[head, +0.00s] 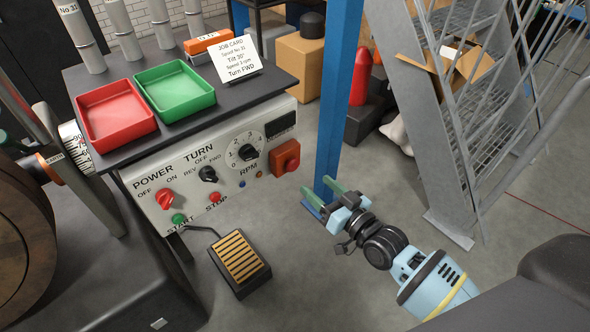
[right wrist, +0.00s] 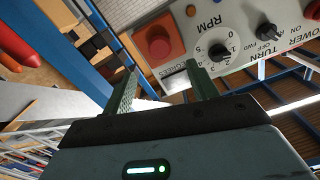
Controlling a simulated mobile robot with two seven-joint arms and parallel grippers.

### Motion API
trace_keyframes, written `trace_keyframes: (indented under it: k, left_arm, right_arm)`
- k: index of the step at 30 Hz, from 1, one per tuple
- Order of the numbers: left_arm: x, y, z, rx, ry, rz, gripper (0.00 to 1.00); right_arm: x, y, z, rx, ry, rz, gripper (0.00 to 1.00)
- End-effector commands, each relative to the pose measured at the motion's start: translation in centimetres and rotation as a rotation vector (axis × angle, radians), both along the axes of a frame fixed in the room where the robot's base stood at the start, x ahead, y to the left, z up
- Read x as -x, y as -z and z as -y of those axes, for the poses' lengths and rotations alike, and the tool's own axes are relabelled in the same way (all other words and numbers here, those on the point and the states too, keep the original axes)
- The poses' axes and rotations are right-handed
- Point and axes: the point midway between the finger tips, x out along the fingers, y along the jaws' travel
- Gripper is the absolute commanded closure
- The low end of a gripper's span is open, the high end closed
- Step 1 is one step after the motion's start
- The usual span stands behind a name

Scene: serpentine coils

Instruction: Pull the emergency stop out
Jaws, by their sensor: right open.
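The emergency stop (head: 291,163) is a red button on an orange-red box at the right end of the grey control panel (head: 232,172). In the right wrist view the red button (right wrist: 158,45) shows at the upper middle, beyond the fingertips. My right gripper (head: 327,191) is open and empty, with green fingers. In the head view it is to the right of and below the emergency stop, apart from it. In the right wrist view its fingers (right wrist: 160,85) stand apart with nothing between them. My left gripper is not in view.
A blue post (head: 346,100) stands just behind my right gripper. Metal stairs (head: 445,120) stand to the right. The panel's knobs (head: 208,174) lie left of the emergency stop. A foot pedal (head: 240,262) is on the floor below. Red and green trays (head: 117,137) sit on top.

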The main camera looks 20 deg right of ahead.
Motion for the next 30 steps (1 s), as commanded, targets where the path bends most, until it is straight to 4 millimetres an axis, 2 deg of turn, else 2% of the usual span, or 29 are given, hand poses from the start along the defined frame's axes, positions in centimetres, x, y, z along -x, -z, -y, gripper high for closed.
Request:
trace_keyframes:
  k: [5,18,30]
  left_arm:
    - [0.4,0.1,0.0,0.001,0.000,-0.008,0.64]
    - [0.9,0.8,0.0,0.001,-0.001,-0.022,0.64]
    - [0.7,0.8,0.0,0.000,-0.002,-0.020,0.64]
  right_arm:
    - [-1.2,0.0,-0.5,0.001,0.000,0.001,0.41]
    - [-6.5,0.0,-2.4,0.001,0.000,0.000,0.41]
    - [-7.3,0.0,-2.7,0.001,0.000,-0.001,0.41]
